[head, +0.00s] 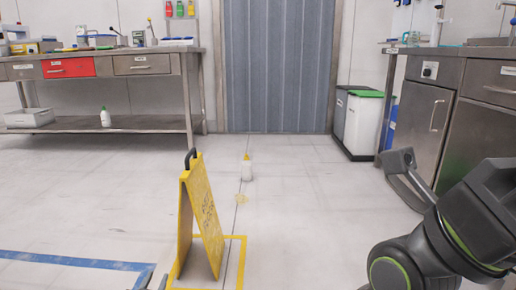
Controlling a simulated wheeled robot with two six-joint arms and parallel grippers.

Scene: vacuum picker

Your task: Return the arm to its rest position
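My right arm (440,235) comes in at the lower right. It is bent, with dark grey links and green rings, over the floor in front of the right-hand cabinets. Its gripper fingers cannot be made out. Only a small dark tip of my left gripper (162,282) shows at the bottom edge, beside the yellow floor marking. Whether it is open or shut cannot be seen, and nothing held is visible.
A yellow folding floor sign (203,220) stands at centre-left. A steel bench (110,124) is at left, bins (362,124) and cabinets (428,112) at right.

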